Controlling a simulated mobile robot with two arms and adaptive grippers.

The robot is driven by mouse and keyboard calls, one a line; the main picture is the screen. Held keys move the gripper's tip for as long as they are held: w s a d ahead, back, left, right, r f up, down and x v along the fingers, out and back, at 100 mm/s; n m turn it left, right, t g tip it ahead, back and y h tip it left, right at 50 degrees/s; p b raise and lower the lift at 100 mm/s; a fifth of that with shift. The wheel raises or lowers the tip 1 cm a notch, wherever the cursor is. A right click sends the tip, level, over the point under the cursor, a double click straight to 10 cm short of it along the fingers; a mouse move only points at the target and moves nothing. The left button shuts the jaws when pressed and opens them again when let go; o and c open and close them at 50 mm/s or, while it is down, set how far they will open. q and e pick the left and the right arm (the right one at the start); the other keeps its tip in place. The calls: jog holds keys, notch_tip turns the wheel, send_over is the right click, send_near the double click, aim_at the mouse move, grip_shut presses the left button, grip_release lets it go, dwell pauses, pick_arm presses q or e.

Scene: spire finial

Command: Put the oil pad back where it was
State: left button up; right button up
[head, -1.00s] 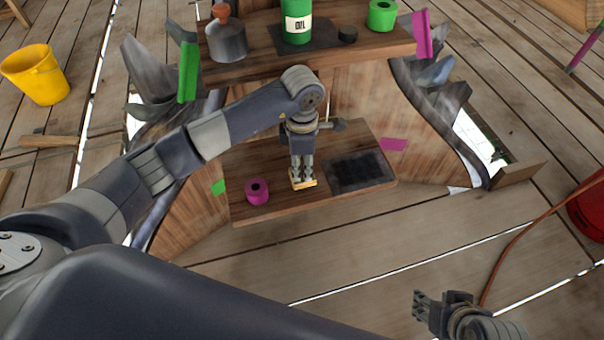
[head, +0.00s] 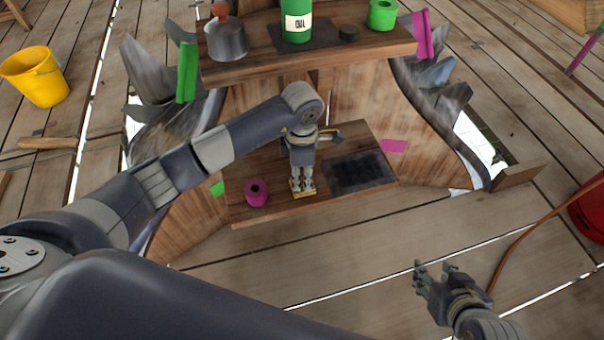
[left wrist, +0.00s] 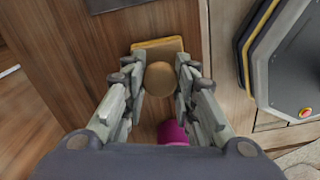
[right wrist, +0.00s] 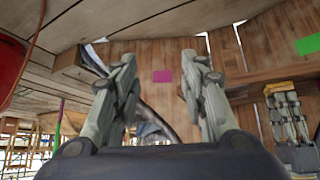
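The oil pad is a small yellow-tan block (head: 296,194) with a round brown knob (left wrist: 160,79). It sits at the front of the lower wooden shelf (head: 280,207), between the magenta ring and the dark square mat. My left gripper (head: 302,186) points down over it. My right gripper (head: 436,268) is open and empty, above the floor at the lower right.
The dark mat (head: 358,172) is empty, right of the pad. The magenta ring (head: 256,193) stands left.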

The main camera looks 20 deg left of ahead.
aim_at(302, 174)
pick_arm(q)
jog(key=o, duration=0.4)
jog(key=shift+r, duration=0.1)
notch_tip(302, 174, up, 5)
jog(key=shift+f+p, duration=0.1)
jog(key=shift+p, duration=0.7)
notch_tip(302, 174, up, 7)
jog(key=shift+r+p, duration=0.15)
jog(key=shift+p, duration=0.5)
pick_arm(e)
jog(key=s+d+f+g+h, duration=0.1)
jog(key=s+g, duration=0.3)
jog(key=s, duration=0.4)
jog(key=shift+d+f, duration=0.15)
jog(key=shift+d, duration=0.6)
